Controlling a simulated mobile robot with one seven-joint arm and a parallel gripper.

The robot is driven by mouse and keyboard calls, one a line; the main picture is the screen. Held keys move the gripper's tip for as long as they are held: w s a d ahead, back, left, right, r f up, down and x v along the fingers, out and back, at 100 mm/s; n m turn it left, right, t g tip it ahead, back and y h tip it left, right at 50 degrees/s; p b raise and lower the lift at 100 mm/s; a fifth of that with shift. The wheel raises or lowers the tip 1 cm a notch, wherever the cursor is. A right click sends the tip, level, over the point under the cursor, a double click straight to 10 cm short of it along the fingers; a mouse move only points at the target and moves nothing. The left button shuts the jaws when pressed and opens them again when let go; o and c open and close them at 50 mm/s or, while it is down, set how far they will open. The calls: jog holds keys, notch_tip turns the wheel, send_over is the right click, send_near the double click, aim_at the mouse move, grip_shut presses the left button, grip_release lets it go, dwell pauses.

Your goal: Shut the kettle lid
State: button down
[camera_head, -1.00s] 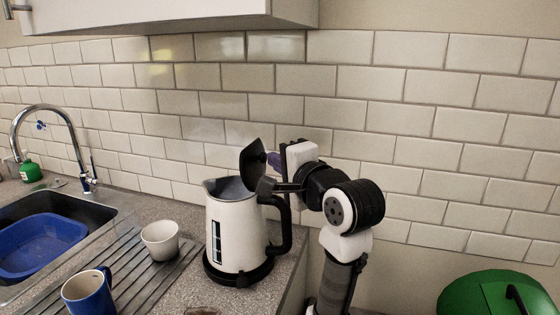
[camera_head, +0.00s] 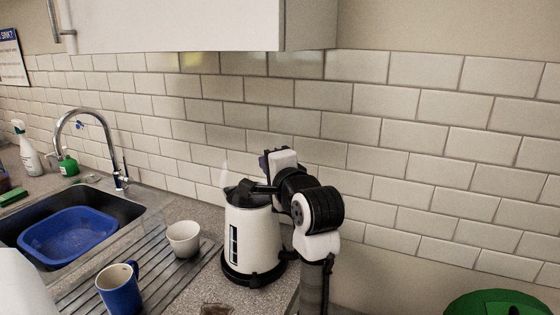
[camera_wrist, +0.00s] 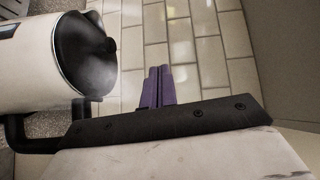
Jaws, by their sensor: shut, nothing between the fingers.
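The white kettle (camera_head: 250,240) with a black base stands on the counter in the head view. Its black lid (camera_head: 240,192) lies down over the top, where it was upright before. In the wrist view the kettle body (camera_wrist: 30,65) lies sideways at the left, and the lid (camera_wrist: 85,50) fills the rim with faint steam beside it. My gripper (camera_head: 264,162) is shut and empty, just above and behind the lid at its right. Its purple fingers (camera_wrist: 157,88) are apart from the lid in the wrist view. My arm partly hides the kettle's handle in the head view.
A white cup (camera_head: 183,240) and a blue mug (camera_head: 119,290) stand on the drainboard to the left. The sink holds a blue basin (camera_head: 65,236). A tiled wall (camera_head: 400,150) is close behind my arm. A green lid (camera_head: 500,303) is at the lower right.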

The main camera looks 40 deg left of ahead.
jog(key=shift+s+a+f+p, duration=0.2)
jog(key=shift+a+p, duration=0.15)
jog(key=shift+a, duration=0.4)
jog(key=shift+s+a+f+p, duration=0.1)
jog(key=shift+s+a+p, duration=0.2)
jog(key=shift+a, duration=0.4)
jog(key=shift+s+a+f+p, duration=0.1)
jog(key=shift+a+f+p, duration=0.15)
jog(key=shift+a+p, duration=0.15)
jog(key=shift+a+f+p, duration=0.25)
jog(key=shift+a, duration=0.2)
jog(key=shift+s+a+f+n+h+p, duration=0.1)
jog(key=shift+a+f+n+h+p, duration=0.25)
jog(key=shift+h+p, duration=0.1)
jog(key=shift+s+a+f+n+g+h+p, duration=0.1)
jog(key=shift+a+f+n+g+h+p, duration=0.3)
jog(key=shift+a+f+n+h+p, duration=0.15)
jog(key=shift+f, duration=0.1)
